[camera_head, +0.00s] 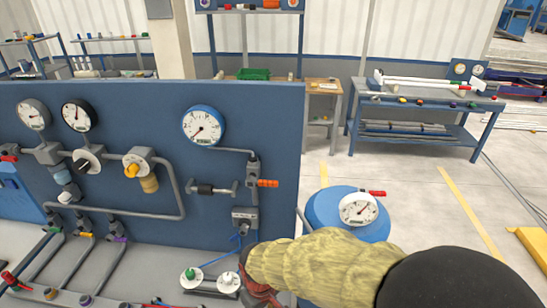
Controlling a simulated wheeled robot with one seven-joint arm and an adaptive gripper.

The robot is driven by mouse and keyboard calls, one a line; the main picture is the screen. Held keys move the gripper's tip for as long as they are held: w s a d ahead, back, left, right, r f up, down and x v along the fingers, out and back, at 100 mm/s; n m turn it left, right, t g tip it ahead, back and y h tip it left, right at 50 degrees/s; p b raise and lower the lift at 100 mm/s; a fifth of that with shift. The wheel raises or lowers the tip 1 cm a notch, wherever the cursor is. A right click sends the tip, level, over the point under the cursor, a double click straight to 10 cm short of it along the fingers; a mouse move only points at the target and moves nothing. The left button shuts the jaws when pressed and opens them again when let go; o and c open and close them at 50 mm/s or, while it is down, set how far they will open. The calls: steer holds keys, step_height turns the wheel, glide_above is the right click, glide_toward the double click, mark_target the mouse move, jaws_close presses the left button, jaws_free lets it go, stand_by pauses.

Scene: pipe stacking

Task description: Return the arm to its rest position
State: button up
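My arm reaches in from the lower right, with a black section and a yellow, fuzzy-looking sleeve. At the sleeve's left end, a dark red part drops to the bottom edge in front of the pipe panel's base. I cannot tell whether it is my wrist or part of the gripper. My gripper's fingers do not show, so any object in them is hidden. The blue pipe panel (330,132) stands at left and centre, with gauges, valves and grey pipes. A white-knobbed and a green-knobbed fitting (191,275) stand just left of the arm's end.
A blue tank with a gauge (359,209) stands close behind my sleeve. A workbench (428,113) with pipes on its lower shelf stands at the back right. Shelves (251,11) stand behind the panel. The floor (420,180) between tank and workbench is clear.

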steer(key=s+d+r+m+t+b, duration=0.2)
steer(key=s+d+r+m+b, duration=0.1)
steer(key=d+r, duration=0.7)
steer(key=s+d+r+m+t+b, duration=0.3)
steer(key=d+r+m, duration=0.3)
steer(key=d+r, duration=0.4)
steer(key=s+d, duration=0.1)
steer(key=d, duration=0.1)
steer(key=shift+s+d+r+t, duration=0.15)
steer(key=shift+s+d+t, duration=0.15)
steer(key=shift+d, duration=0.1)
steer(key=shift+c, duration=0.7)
